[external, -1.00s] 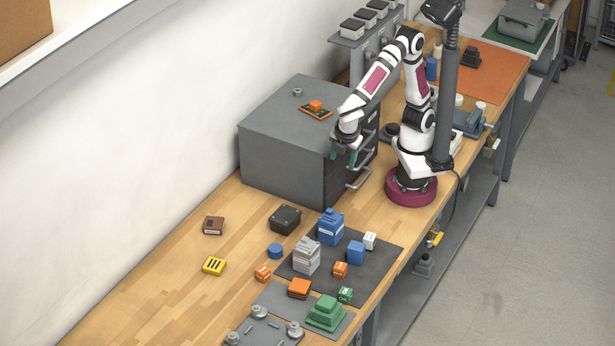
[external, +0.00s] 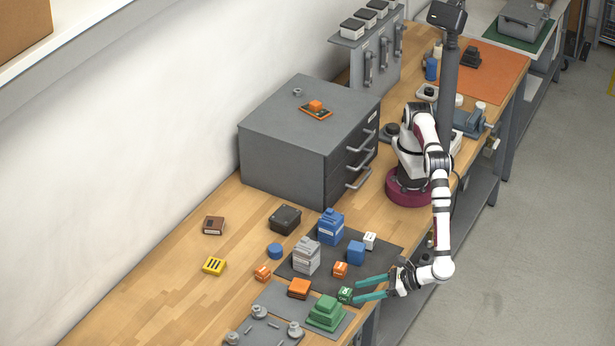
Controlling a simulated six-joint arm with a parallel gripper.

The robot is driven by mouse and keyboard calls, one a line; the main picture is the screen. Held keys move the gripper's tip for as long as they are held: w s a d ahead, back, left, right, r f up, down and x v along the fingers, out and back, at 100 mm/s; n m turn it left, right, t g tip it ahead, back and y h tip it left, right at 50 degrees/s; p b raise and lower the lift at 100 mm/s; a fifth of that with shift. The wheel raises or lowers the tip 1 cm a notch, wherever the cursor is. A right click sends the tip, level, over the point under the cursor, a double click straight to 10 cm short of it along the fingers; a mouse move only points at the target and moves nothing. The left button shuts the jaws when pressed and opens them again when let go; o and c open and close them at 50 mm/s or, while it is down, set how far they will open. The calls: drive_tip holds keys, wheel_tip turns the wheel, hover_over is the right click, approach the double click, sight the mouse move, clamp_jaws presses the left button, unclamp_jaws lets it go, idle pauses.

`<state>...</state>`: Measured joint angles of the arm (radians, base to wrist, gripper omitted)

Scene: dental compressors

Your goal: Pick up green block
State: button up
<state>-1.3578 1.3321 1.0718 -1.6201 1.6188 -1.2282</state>
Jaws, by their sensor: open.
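A small green block (external: 345,295) with a white mark sits at the front edge of the dark mat (external: 381,256). A larger stepped green piece (external: 325,314) stands to its lower left on a grey plate. My gripper (external: 355,290) is low over the table's front edge, with its two teal fingers spread and pointing left. The fingertips reach to the small green block, one on its upper side and one on its lower side. I cannot tell whether they touch it.
An orange block (external: 340,270), a blue block (external: 356,253), a white block (external: 370,240) and a grey stepped piece (external: 306,256) stand close by on the mat. Another orange block (external: 299,288) lies to the left.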

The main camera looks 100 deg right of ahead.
sight(345, 291)
drive_tip(key=x, duration=0.5)
drive_tip(key=shift+w+d+r, duration=0.15)
drive_tip(key=shift+w+r, duration=0.1)
clamp_jaws()
drive_tip(key=shift+r, duration=0.1)
